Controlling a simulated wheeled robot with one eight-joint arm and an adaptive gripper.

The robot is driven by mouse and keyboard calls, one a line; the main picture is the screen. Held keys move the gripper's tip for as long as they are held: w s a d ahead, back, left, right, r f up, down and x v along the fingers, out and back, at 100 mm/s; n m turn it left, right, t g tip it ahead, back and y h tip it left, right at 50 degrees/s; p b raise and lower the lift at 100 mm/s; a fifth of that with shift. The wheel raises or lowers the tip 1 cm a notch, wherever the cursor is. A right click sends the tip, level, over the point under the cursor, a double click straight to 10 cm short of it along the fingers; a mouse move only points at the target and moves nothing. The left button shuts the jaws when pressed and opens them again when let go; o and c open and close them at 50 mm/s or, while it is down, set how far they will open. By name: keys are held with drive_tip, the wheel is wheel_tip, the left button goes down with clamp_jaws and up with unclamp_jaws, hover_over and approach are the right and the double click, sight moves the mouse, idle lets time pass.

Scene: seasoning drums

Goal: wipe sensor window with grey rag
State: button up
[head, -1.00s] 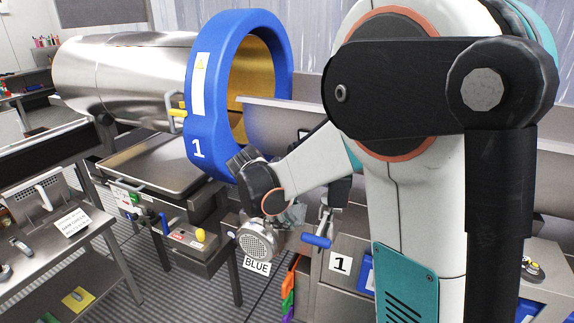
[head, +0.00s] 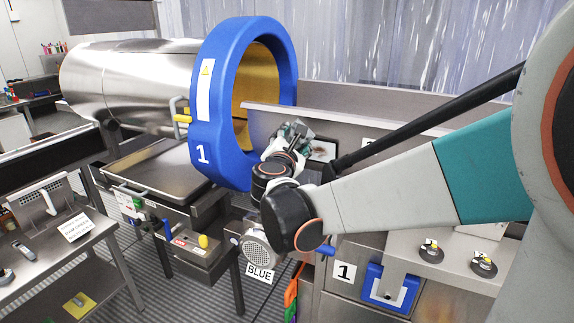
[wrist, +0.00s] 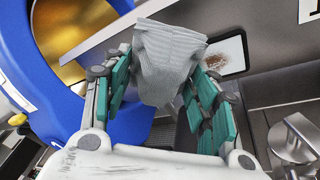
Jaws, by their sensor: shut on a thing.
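The grey rag (wrist: 168,60) is bunched between the green-padded fingers of my gripper (wrist: 165,95), which is shut on it. In the head view my gripper (head: 286,148) is raised just left of the sensor window, with a little of the rag (head: 295,130) showing above it. The sensor window (head: 322,150) is a pale, dark-framed panel with a brown smear, set on the metal wall. In the wrist view the window (wrist: 226,54) is right of the rag, its left part hidden behind it. I cannot tell whether the rag touches it.
The blue drum ring (head: 212,125), marked 1, stands close left of my gripper. A metal tray (head: 165,165) lies below the steel drum (head: 120,80). A metal fitting (wrist: 293,140) sits at the wrist view's right edge. Several knobs (head: 431,252) stand on the right ledge.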

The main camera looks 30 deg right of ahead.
wheel_tip(320, 180, down, 9)
drive_tip(key=b, duration=0.5)
drive_tip(key=shift+f, duration=0.15)
drive_tip(key=shift+w+d+r, duration=0.25)
drive_tip(key=shift+w+d, duration=0.35)
drive_tip(key=shift+d, duration=0.2)
drive_tip(key=shift+w+d+r, duration=0.2)
drive_tip(key=shift+w+d, duration=0.35)
drive_tip(key=shift+d, duration=0.2)
drive_tip(key=shift+w+d+r, duration=0.25)
drive_tip(key=shift+w+d, duration=0.35)
drive_tip(key=shift+d, duration=0.2)
drive_tip(key=shift+w+d+r, duration=0.15)
drive_tip(key=shift+w+d, duration=0.2)
drive_tip(key=shift+d, duration=0.15)
drive_tip(key=shift+s, duration=0.1)
drive_tip(key=s+d, duration=0.2)
drive_tip(key=s, duration=0.1)
drive_tip(key=s+d+p, duration=0.1)
drive_tip(key=shift+s+d+f, duration=0.2)
drive_tip(key=shift+s+d, duration=0.05)
drive_tip(key=shift+s, duration=0.05)
drive_tip(key=shift+w+a, duration=0.25)
drive_tip(key=shift+w, duration=0.05)
